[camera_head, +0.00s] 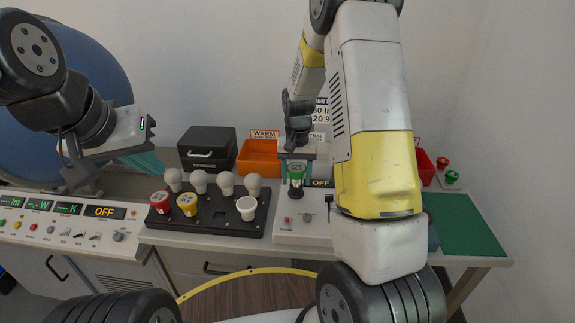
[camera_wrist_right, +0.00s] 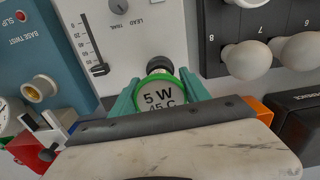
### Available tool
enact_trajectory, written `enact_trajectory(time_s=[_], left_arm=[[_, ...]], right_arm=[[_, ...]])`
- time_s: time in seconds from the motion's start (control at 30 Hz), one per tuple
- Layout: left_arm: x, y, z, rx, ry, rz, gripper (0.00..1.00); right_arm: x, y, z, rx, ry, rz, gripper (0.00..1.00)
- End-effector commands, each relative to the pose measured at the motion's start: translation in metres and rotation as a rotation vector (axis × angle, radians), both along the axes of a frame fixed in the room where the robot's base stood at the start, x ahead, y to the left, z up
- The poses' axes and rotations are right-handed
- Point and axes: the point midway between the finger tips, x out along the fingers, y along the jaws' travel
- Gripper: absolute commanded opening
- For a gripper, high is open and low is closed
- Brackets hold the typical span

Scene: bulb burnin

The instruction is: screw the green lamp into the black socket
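The green lamp (camera_head: 297,174) is upright on or just above the black socket (camera_head: 296,191) on the white test panel. How deep the lamp's base sits is hidden. My left gripper (camera_head: 117,172) hangs empty at the left, its teal fingers apart.
A black rack (camera_head: 217,219) with several white bulbs and red, yellow and white lamps stands left of the panel. Behind are a black case (camera_head: 207,148) and an orange bin (camera_head: 258,156). A red bin (camera_head: 425,166) and a green mat (camera_head: 464,231) are at the right.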

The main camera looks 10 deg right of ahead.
Motion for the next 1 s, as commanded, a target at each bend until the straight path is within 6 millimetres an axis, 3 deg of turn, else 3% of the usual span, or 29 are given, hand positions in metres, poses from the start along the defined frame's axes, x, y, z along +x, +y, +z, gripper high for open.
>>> enact_trajectory(time_s=[0.03, 0.17, 0.33, 1.0], left_arm=[[0.0, 0.0, 0.0, 0.0, 0.0, 0.0, 0.0], [0.0, 0.0, 0.0, 0.0, 0.0, 0.0, 0.0], [0.0, 0.0, 0.0, 0.0, 0.0, 0.0, 0.0], [0.0, 0.0, 0.0, 0.0, 0.0, 0.0, 0.0]], right_arm=[[-0.0003, -0.0012, -0.0001, -0.002, 0.001, -0.001, 0.38], [-0.0004, -0.0016, -0.0002, -0.002, 0.001, -0.002, 0.13], [-0.0002, -0.0012, -0.0003, -0.003, 0.002, -0.107, 0.13], [0.0022, -0.002, -0.0012, -0.005, -0.002, -1.432, 0.13]])
